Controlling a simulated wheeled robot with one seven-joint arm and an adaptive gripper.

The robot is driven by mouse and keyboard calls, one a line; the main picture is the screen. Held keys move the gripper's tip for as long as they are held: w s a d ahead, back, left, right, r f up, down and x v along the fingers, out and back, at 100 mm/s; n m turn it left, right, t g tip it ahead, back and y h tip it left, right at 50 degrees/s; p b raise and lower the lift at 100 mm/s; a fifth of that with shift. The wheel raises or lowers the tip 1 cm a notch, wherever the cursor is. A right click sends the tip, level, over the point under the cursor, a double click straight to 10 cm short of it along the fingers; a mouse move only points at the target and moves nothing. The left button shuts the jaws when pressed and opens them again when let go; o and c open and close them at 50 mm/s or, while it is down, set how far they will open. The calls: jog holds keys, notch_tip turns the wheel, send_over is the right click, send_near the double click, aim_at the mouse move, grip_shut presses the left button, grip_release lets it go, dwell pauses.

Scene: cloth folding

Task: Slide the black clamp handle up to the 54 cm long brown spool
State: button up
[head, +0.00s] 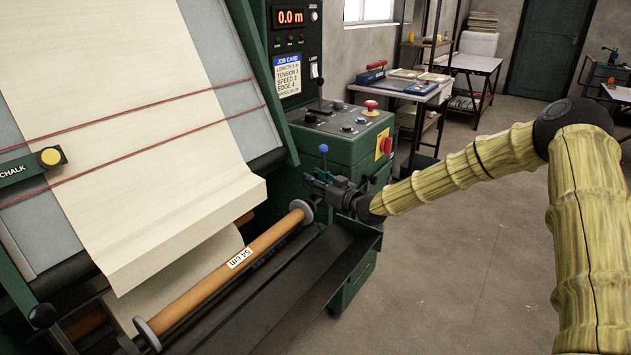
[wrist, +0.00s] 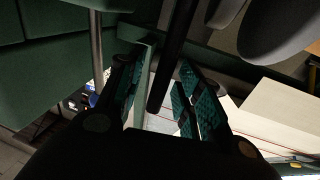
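The brown spool (head: 215,272) carries a 54 cm label and grey end discs. It lies slantwise below the cream cloth in the head view. My gripper (head: 318,186) is just beyond the spool's right end disc, by the green machine housing. In the wrist view my gripper (wrist: 158,100) has its two teal-padded fingers apart. A black rod (wrist: 172,62), which looks like the clamp handle, reaches down between them, with visible gaps on both sides. I cannot tell whether it touches a finger deeper in. The handle is not clearly distinguishable in the head view.
The cream cloth (head: 125,120) hangs over a sloping board with red cords. A blue-knobbed lever (head: 323,150) stands close above my gripper. The green control box (head: 345,130) is behind it. A dark trough (head: 290,285) runs below the spool. Open floor lies to the right.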

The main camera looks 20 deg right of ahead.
grip_shut()
jog(key=shift+s+a, duration=0.85)
jog(key=shift+a, duration=0.2)
jog(key=shift+s+a, duration=0.8)
jog(key=shift+a, duration=0.25)
grip_release()
jog(key=shift+s, duration=0.1)
jog(key=v, duration=1.2)
